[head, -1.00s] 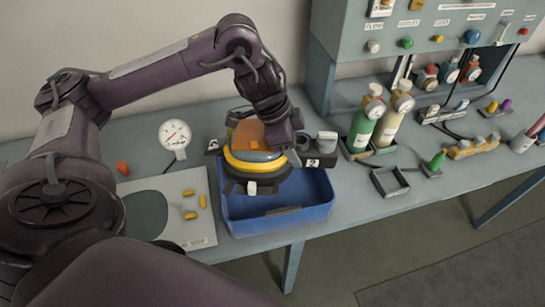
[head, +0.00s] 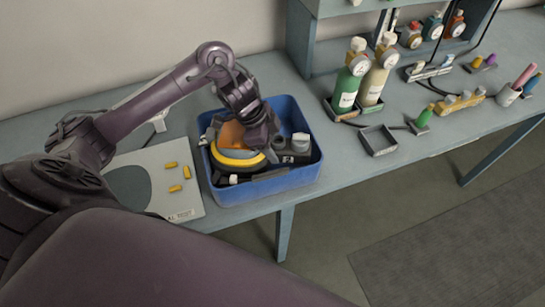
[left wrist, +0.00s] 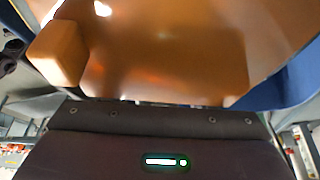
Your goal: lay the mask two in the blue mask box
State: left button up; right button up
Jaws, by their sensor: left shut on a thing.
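The mask two (head: 237,156), with an orange visor, a yellow ring and dark fittings, sits within the blue mask box (head: 265,187) in the head view. My left gripper (head: 252,143) is shut on the mask from above and behind. In the left wrist view the orange visor (left wrist: 165,50) fills the upper middle, and a strip of the blue box (left wrist: 290,80) shows at the right. The fingertips are hidden in the head view, and I cannot tell whether the mask touches the box floor. My right gripper is not in view.
A grey board (head: 190,205) with several yellow plugs lies left of the box. Green (head: 347,80) and cream (head: 376,75) bottles stand to the right, with a small empty grey tray (head: 379,141) before them. The bench between box and tray is clear.

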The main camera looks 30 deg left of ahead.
pick_arm(q)
jog(key=shift+w+f, duration=0.1)
jog(key=shift+f, duration=2.45)
jog(key=o, duration=1.3)
jog(key=shift+f, duration=0.15)
jog(key=v, duration=1.2)
jog(key=shift+d, duration=0.1)
jog(key=shift+s, duration=0.25)
